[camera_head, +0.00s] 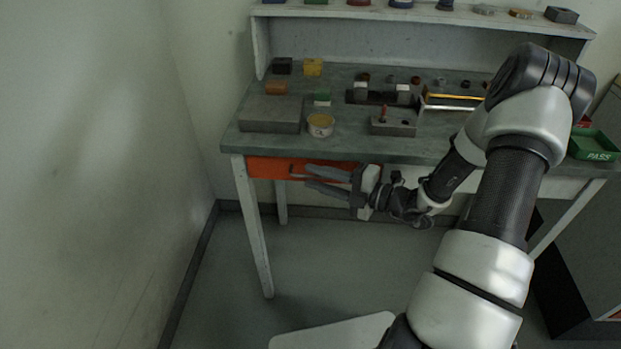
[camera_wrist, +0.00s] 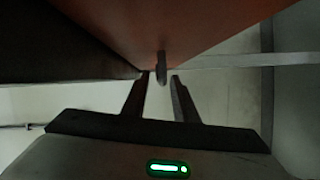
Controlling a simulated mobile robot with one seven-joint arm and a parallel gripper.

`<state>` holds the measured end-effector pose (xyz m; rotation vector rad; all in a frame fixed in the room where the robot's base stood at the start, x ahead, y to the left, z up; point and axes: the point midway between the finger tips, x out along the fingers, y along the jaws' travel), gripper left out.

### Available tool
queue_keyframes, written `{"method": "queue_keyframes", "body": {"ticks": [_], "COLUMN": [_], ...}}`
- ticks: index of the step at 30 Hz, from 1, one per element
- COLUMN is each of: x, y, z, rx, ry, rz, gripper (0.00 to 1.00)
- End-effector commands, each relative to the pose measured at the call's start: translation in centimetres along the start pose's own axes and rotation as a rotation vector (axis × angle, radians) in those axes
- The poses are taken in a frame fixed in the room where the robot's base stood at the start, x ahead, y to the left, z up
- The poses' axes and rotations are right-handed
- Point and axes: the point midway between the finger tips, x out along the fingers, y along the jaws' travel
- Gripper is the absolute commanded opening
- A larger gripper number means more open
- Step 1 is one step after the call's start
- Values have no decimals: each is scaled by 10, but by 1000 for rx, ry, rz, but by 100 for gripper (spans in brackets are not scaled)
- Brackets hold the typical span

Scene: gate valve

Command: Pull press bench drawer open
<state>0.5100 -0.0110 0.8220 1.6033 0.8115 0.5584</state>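The drawer (camera_head: 266,168) is an orange-red front under the left part of the press bench's green-grey top (camera_head: 350,140). It looks closed or nearly so. In the wrist view the orange drawer front (camera_wrist: 200,30) fills the top, with a dark handle (camera_wrist: 162,68) sticking out from it. My gripper (camera_head: 306,175) is at the drawer front, reaching in from the right. In the wrist view my gripper (camera_wrist: 160,78) has its fingers apart, with the handle end between or just beyond the tips. I see a gap beside the handle; contact is not clear.
A bench leg (camera_head: 254,230) stands at the left. The floor (camera_head: 330,260) before the bench is clear.

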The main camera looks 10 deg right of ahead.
Motion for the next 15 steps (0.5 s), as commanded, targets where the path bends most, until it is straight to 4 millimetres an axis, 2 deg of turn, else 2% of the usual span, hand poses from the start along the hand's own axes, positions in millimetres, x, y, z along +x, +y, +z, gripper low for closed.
{"method": "queue_keyframes", "body": {"ticks": [1,6,15], "x": [7,19,21], "y": [-1,0,0], "z": [0,0,0], "rx": [-2,-2,-1], "ry": [3,1,0], "rz": [0,-1,0], "gripper": [26,26,26]}}
